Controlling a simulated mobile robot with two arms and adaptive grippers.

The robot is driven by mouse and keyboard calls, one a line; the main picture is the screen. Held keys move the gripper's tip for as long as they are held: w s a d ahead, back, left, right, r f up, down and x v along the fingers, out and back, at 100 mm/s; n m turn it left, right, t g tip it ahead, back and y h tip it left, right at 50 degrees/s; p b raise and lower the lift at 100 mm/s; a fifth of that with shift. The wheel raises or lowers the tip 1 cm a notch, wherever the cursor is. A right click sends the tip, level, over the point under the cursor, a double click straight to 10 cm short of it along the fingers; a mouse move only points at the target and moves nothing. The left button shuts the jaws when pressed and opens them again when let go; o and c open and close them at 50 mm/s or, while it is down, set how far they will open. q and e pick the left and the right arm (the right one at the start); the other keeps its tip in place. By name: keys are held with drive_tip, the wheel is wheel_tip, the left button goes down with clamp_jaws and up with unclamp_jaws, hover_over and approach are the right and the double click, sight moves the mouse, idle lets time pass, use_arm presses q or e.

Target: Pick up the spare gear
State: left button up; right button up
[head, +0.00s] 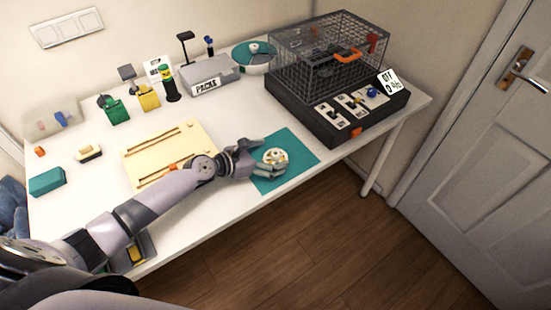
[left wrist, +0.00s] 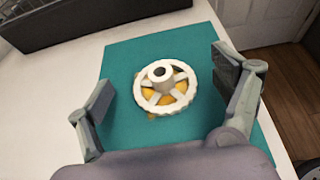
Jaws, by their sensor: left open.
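The spare gear (head: 275,155) is a white spoked gear with a raised hub, lying on a teal mat (head: 303,152). In the left wrist view the gear (left wrist: 165,88) shows orange between its spokes, and the teal mat (left wrist: 120,60) surrounds it. My left gripper (head: 262,160) is open at the gear, above the mat. In the left wrist view its fingers (left wrist: 164,95) stand wide on either side of the gear, with clear gaps and no visible contact. My right gripper is not in view.
A black caged box (head: 330,65) with a switch panel stands behind the mat. A cream board (head: 145,155) lies to the left. A grey box labelled PACKS (head: 205,75) and a round teal-and-white dish (head: 254,55) stand at the back. The table's front edge is close to the mat.

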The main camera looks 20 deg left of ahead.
use_arm(q)
drive_tip(key=shift+w+d+f, duration=0.2)
drive_tip(key=shift+w+d, duration=0.15)
drive_tip(key=shift+w, duration=0.1)
drive_tip(key=shift+s, duration=0.1)
drive_tip(key=shift+c, duration=0.6)
drive_tip(key=c, duration=1.5)
drive_tip(key=shift+r, duration=0.2)
